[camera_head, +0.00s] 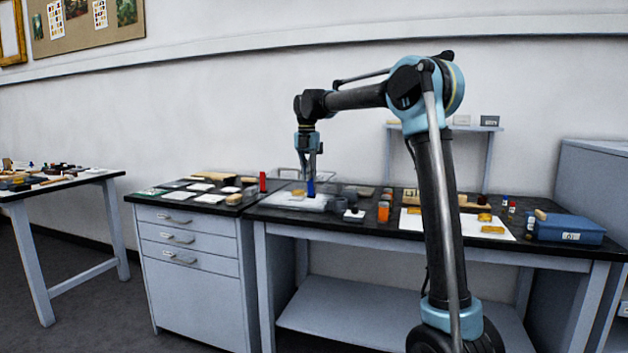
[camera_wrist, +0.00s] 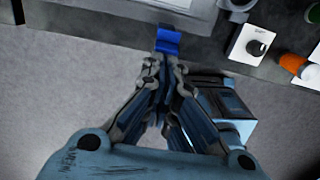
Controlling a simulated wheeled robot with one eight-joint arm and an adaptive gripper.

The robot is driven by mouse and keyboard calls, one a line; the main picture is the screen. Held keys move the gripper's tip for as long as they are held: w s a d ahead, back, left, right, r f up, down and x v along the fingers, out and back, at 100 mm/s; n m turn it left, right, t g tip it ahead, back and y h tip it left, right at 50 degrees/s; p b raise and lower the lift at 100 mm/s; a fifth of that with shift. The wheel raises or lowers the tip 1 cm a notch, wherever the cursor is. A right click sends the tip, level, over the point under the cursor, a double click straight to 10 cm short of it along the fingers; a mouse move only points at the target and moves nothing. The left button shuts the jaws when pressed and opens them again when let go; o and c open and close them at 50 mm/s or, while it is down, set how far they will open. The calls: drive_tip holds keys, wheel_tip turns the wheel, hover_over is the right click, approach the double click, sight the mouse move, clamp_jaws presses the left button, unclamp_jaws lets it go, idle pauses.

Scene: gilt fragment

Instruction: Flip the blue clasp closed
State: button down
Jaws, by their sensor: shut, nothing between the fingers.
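The blue clasp (camera_wrist: 168,41) shows in the wrist view as a small bright blue piece at the front edge of the dark worktop. It also shows in the head view (camera_head: 311,188), upright in front of a pale tray. My gripper (camera_wrist: 160,62) is shut with its fingertips just below the clasp in the wrist view; whether they touch it I cannot tell. In the head view my gripper (camera_head: 311,176) points down right at the clasp and partly overlaps it. The clasp's hinge and its exact angle are too small to make out.
The pale tray (camera_head: 288,202) lies behind the clasp. A white block with a dark knob (camera_wrist: 250,45) and an orange jar (camera_wrist: 291,63) stand to the right. A red upright piece (camera_head: 263,181) stands to the left. Open floor (camera_wrist: 60,90) lies before the worktop edge.

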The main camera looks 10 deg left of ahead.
drive_tip(key=shift+w+r, duration=0.1)
drive_tip(key=shift+r, duration=0.05)
drive_tip(key=shift+r, duration=0.7)
idle(0.3)
wheel_tip(320, 180, up, 9)
drive_tip(key=shift+s+r, duration=0.15)
drive_tip(key=shift+s, duration=0.1)
idle(0.5)
drive_tip(key=shift+d, duration=0.1)
